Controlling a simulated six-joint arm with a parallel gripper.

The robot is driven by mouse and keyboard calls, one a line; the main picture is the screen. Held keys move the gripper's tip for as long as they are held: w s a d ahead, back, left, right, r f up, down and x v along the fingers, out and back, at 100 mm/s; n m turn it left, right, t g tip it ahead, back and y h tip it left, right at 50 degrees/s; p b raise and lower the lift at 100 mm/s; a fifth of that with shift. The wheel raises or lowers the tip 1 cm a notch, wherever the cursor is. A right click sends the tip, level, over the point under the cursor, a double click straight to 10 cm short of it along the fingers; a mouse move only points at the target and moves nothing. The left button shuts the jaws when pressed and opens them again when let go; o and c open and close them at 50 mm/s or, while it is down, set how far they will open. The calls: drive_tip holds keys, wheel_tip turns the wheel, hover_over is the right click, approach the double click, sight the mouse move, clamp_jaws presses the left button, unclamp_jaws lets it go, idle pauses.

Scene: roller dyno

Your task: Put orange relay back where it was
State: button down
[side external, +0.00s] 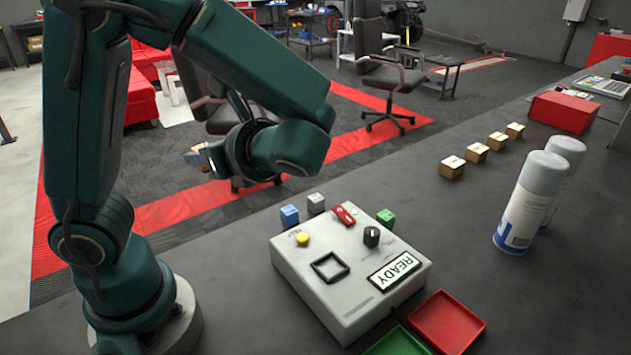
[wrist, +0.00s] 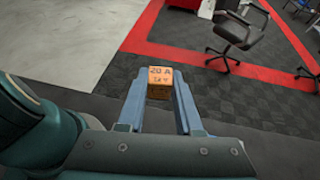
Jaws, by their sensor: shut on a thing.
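The orange relay (wrist: 159,83) is a small block with dark lettering, "20 A" on its upper line. It sits between the fingertips of my gripper (wrist: 160,95) in the wrist view, and the jaws are shut on it. In the side external view my gripper (side external: 196,156) is at the left, raised beyond the control box, partly hidden behind my wrist; the relay is not clear there. The grey control box (side external: 350,262) has a square black-framed socket (side external: 330,267), a READY display (side external: 394,271), a yellow button (side external: 302,239), a red switch (side external: 344,214) and a black knob (side external: 371,236).
Blue (side external: 289,215), grey (side external: 316,203) and green (side external: 385,217) blocks stand behind the box. A red tray (side external: 447,322) and a green tray (side external: 398,343) lie at its right front. Several wooden blocks (side external: 476,153), spray cans (side external: 530,203) and a red box (side external: 562,111) stand farther right.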

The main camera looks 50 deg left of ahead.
drive_tip(key=w+r+m+t, duration=0.6)
drive_tip(key=w+t, duration=0.1)
drive_tip(key=shift+h, duration=0.4)
drive_tip(key=shift+s+f, duration=0.2)
drive_tip(key=shift+f, duration=10.45)
drive_tip(key=shift+f, duration=0.15)
drive_tip(key=shift+f, duration=0.35)
drive_tip(key=shift+f, duration=0.1)
drive_tip(key=c, duration=0.6)
unclamp_jaws()
drive_tip(key=shift+d, duration=0.1)
